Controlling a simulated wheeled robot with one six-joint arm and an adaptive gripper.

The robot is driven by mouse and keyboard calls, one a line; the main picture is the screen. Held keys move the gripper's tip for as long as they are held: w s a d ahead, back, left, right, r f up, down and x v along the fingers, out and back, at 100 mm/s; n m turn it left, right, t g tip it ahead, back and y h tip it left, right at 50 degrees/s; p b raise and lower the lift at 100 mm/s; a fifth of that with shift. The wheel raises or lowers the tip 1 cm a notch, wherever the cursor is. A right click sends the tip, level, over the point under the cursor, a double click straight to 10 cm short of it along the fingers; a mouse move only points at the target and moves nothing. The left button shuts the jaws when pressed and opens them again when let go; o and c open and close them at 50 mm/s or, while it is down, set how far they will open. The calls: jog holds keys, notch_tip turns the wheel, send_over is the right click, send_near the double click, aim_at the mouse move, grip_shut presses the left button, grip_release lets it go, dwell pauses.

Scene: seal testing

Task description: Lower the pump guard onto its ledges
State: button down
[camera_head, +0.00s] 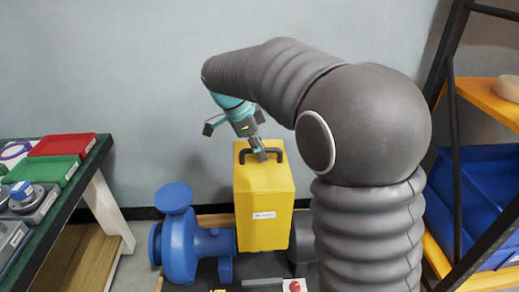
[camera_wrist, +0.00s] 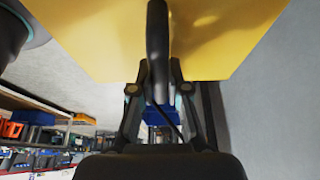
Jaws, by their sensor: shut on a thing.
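The pump guard (camera_head: 264,200) is a tall yellow box with a white label on its front and a dark handle on top. In the head view it stands upright over the space between the blue pump and a grey part. My gripper (camera_head: 259,152) comes down from above and is shut on the dark handle. In the wrist view the gripper fingers (camera_wrist: 155,75) close around the dark handle bar, with the yellow guard (camera_wrist: 225,35) filling the top. The ledges are hidden, and I cannot tell whether the guard touches them.
The blue pump (camera_head: 181,245) stands left of the guard, close to it. A grey cylindrical part (camera_head: 301,240) is at its right. A bench with red (camera_head: 62,145) and green (camera_head: 54,170) trays is at the left. A yellow shelf with blue bins (camera_head: 478,205) is at the right.

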jog(key=shift+f+b, duration=2.85)
jog(key=shift+f, duration=1.3)
jog(key=shift+f+b, duration=2)
jog(key=shift+f, duration=0.75)
